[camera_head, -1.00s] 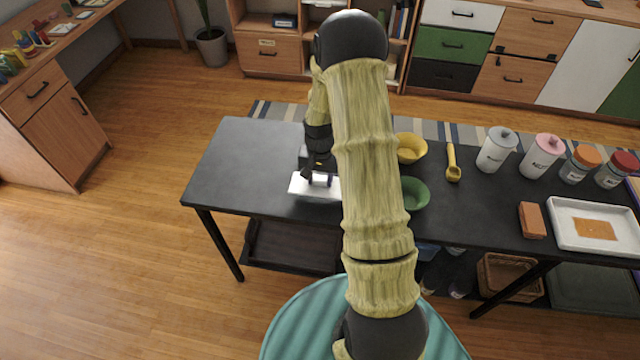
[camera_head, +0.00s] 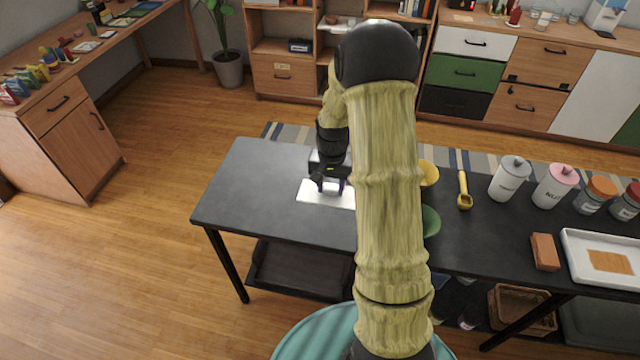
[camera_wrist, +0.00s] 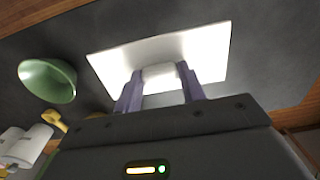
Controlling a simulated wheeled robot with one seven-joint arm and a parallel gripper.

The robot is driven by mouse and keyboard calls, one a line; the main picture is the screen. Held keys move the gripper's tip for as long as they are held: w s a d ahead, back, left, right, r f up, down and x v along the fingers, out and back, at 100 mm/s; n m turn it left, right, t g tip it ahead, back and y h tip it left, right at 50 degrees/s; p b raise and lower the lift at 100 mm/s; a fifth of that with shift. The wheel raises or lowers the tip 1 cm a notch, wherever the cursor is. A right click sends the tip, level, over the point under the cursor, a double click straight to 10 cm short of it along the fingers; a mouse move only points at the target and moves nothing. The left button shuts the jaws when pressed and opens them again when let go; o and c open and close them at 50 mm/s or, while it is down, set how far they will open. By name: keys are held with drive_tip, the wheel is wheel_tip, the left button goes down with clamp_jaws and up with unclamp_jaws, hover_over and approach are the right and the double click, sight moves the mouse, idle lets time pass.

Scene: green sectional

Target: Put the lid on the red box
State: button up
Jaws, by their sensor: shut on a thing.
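A white flat rectangular lid (camera_head: 313,193) is at the left part of the black table, partly hidden by my arm. My gripper (camera_head: 332,187) is above it, with its fingers on the lid's raised handle. In the wrist view the white lid (camera_wrist: 110,63) spreads out beyond the two purple-grey fingers. My gripper (camera_wrist: 160,74) is shut on the pale handle in the lid's middle. Whether the lid touches the table or hangs just above it I cannot tell. I see no red box in either view.
The black table (camera_head: 243,185) has bare room left of the lid. A green bowl (camera_head: 431,222), yellow bowl (camera_head: 429,173), yellow scoop (camera_head: 464,190), lidded jars, a brown block (camera_head: 544,252) and a white tray (camera_head: 573,262) stand to the right. Wooden cabinets line the back.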

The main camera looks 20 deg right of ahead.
drive_tip(key=s+a+f+n+p, duration=0.1)
drive_tip(key=a+f+n+p, duration=0.2)
drive_tip(key=a, duration=0.7)
drive_tip(key=n+p, duration=0.2)
drive_tip(key=n, duration=0.1)
drive_tip(key=shift+s+a+f+n+p, duration=0.15)
drive_tip(key=shift+s+f+n+p, duration=0.1)
drive_tip(key=shift+n+p, duration=0.15)
